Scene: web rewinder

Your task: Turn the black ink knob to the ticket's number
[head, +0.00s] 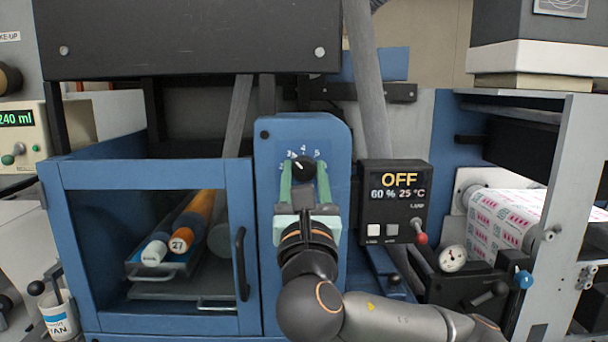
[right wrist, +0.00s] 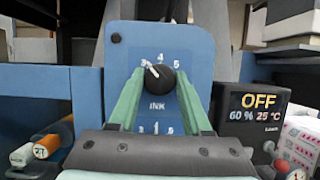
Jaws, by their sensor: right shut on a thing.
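The black ink knob (head: 302,166) sits on the blue panel of the machine, with a white printed scale around its upper side. In the right wrist view, the knob (right wrist: 160,82) has a white pointer line aimed up and left, near the 3. The 4 and 5 show above and to its right, and INK is printed below. My right gripper (head: 304,173) has its green fingers on both sides of the knob, shut on it. I cannot make out a ticket in either view. My left gripper is not in view.
Right of the panel is a black box (head: 395,200) with an OFF display and a red-tipped lever. Left is a blue-framed window (head: 150,318) with rollers behind it and a black handle (head: 241,262). A printed web roll (head: 497,222) is at the far right.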

